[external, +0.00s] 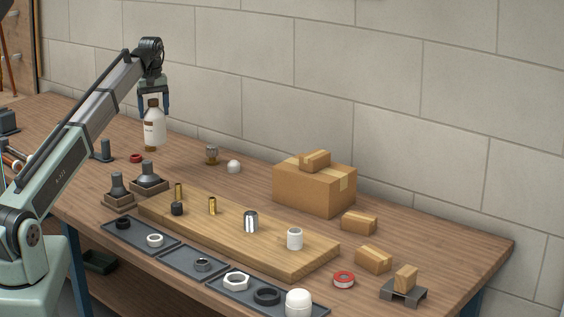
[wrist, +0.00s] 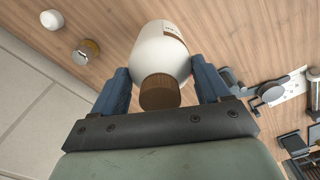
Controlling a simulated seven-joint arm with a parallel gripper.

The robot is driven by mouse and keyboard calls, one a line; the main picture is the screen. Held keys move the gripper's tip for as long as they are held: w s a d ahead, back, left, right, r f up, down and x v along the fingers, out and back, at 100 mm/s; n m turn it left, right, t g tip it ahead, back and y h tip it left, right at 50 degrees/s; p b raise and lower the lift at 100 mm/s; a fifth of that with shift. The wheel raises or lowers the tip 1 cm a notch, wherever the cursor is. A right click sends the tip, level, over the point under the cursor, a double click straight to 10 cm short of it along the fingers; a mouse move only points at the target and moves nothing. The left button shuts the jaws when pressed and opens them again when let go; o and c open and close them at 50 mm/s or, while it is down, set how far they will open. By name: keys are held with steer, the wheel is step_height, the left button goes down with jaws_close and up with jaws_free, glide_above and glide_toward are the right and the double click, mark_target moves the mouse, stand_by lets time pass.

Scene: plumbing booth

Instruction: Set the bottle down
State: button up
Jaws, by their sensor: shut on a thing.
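A wooden board (external: 270,250) with fittings, dark trays (external: 190,264) and cardboard boxes (external: 313,188) occupy the front and right.

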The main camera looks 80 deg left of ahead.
mark_target(155, 139)
steer(key=m, duration=0.2)
steer(key=shift+s+d+m, duration=0.1)
steer(key=shift+d+m, duration=0.15)
steer(key=shift+m, duration=0.15)
steer(key=shift+f, duration=5.05)
steer(key=o, duration=1.8)
steer(key=shift+f, duration=0.15)
step_height(155, 139, up, 12)
steer(key=shift+r, duration=0.2)
